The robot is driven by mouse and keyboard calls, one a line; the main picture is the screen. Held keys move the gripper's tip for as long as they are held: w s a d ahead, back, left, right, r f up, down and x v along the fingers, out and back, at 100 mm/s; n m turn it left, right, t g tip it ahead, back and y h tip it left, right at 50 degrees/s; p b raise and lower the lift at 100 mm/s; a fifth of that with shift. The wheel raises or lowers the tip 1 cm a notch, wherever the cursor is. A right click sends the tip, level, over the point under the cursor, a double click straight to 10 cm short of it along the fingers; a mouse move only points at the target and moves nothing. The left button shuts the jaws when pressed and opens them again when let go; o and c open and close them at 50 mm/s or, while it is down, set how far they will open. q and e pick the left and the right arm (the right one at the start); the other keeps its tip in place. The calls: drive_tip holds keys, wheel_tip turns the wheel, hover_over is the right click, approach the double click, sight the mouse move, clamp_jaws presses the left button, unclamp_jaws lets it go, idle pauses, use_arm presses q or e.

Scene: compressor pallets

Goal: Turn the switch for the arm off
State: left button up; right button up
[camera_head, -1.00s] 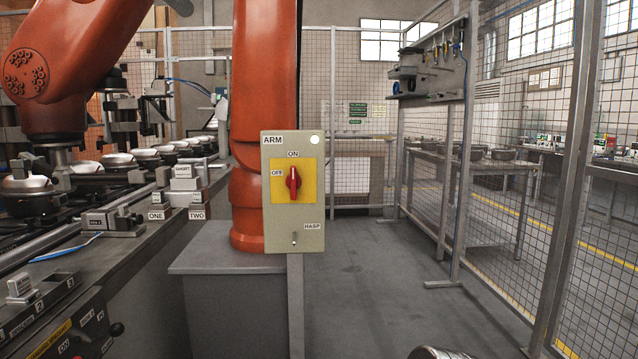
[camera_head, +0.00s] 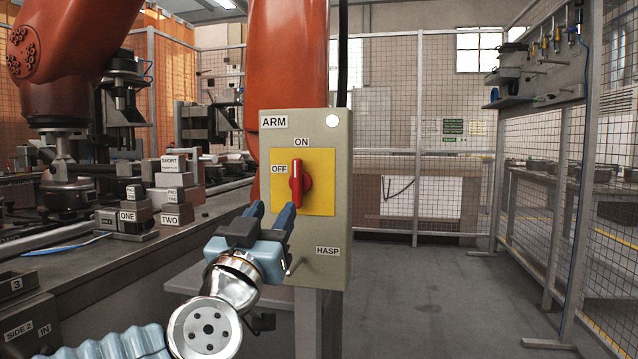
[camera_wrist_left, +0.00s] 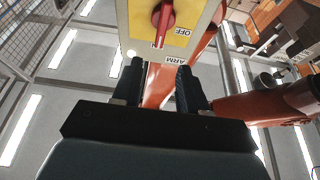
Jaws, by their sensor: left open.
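The switch for the arm is a red knob (camera_head: 298,184) on a yellow plate (camera_head: 325,187) of a beige panel (camera_head: 330,225) labelled ARM. The knob stands upright, its upper end towards ON; OFF is at its left. My left gripper (camera_head: 271,210) is in front of the panel, low and left of the knob. Its two fingers are apart with nothing between them. In the left wrist view, the knob (camera_wrist_left: 164,18) appears upside down at the top, beyond the open fingers (camera_wrist_left: 160,86) and apart from them. My right gripper is not in view.
A HASP label and a small metal peg (camera_head: 294,266) are low on the panel. An orange robot arm (camera_head: 290,60) stands behind it. A bench (camera_head: 60,265) with labelled blocks is at the left. Open floor (camera_head: 430,290) and mesh fencing are at the right.

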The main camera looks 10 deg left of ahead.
sight(296, 176)
use_arm(q)
drive_tip(key=p+x, duration=0.1)
drive_tip(key=x, duration=1.1)
drive_tip(key=shift+w, duration=0.45)
clamp_jaws()
